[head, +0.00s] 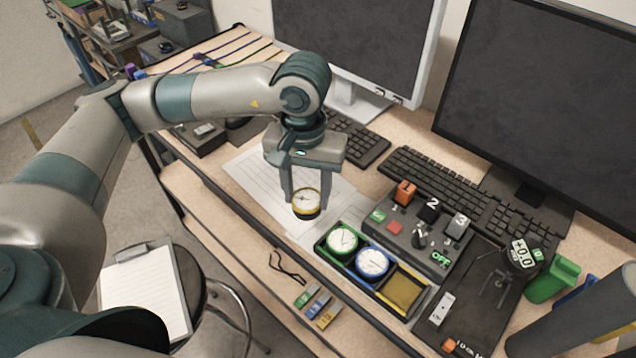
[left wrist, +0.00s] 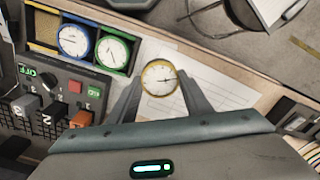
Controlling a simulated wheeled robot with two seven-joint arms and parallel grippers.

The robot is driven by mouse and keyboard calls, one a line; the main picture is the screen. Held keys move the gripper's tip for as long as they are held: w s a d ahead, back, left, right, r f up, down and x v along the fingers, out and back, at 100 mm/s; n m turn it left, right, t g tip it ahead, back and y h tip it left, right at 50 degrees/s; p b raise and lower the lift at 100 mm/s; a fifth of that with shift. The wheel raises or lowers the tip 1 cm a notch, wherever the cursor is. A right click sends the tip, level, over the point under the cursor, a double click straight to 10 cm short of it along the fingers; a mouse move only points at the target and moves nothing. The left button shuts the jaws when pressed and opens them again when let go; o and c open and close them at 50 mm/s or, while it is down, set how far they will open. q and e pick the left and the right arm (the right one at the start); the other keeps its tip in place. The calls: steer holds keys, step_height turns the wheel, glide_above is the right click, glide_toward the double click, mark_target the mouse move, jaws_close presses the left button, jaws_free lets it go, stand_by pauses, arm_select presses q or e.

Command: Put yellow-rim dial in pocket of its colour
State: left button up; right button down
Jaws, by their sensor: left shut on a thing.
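The yellow-rim dial (head: 306,201) has a white face and a dark body. My left gripper (head: 306,192) is shut on it and holds it over the papers, left of the pocket tray. In the left wrist view the dial (left wrist: 159,77) sits between the two fingertips (left wrist: 158,84). The tray's yellow pocket (head: 402,290) is empty, at the right end of the row. A green-rim dial (head: 342,240) sits in the green pocket and a blue-rim dial (head: 372,263) sits in the blue pocket. My right gripper is not seen.
A control box (head: 420,222) with orange, black and grey switches stands behind the tray. Keyboards (head: 450,190) and monitors stand further back. Small coloured blocks (head: 318,305) and a dark cord lie in front of the tray. A green holder (head: 552,279) is at the right.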

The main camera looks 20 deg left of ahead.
arm_select(q)
steer(key=shift+s+a+f+m, duration=0.35)
steer(key=shift+m, duration=0.55)
steer(key=shift+r, duration=0.1)
